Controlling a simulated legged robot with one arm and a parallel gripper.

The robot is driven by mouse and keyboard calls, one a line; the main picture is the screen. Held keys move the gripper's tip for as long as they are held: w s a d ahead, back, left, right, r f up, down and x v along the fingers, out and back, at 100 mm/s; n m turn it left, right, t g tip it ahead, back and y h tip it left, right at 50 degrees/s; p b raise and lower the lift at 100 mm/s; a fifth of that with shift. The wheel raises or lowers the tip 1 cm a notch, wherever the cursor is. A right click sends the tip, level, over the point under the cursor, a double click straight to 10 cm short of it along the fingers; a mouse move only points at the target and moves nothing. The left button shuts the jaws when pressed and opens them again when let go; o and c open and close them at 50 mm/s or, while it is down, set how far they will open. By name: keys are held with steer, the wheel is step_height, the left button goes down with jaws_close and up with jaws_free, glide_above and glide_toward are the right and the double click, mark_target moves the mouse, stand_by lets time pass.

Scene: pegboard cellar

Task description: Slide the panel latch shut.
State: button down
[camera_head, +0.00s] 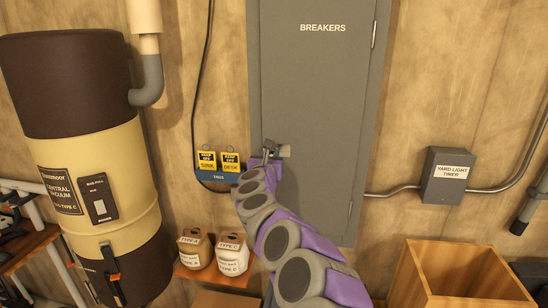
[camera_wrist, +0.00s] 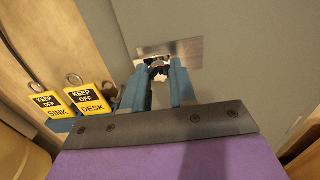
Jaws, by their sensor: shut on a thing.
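The grey breaker panel (camera_head: 318,90), labelled BREAKERS, is on the wall straight ahead, with its door flush in the frame. At its lower left edge, my gripper (camera_head: 270,153) is at the latch. In the wrist view, a shiny metal latch plate (camera_wrist: 190,51) lies on the panel face. My gripper (camera_wrist: 158,76) has its blue fingers closed around a small latch part (camera_wrist: 157,68) at the plate's lower left. The fingers hide most of that part, so I cannot tell how far the latch is slid.
Yellow KEEP OFF tags (camera_head: 230,161) hang on a blue rack (camera_head: 217,177) close left of my gripper. A vacuum canister (camera_head: 85,150) stands left. A timer box (camera_head: 447,175) and wooden crate (camera_head: 460,270) are right.

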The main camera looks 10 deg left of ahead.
steer(key=c, duration=1.2)
jaws_free()
steer(key=shift+a, duration=0.2)
steer(key=shift+o, duration=1.4)
steer(key=shift+a, duration=0.4)
steer(key=shift+s+d, duration=0.1)
steer(key=shift+d, duration=0.35)
steer(key=shift+s+a+f+b, duration=0.15)
steer(key=shift+s+b, duration=0.25)
steer(key=shift+s, duration=0.4)
steer(key=s+b, duration=0.2)
steer(key=s, duration=1.3)
steer(key=shift+s+a, duration=0.25)
steer(key=shift+a, duration=0.1)
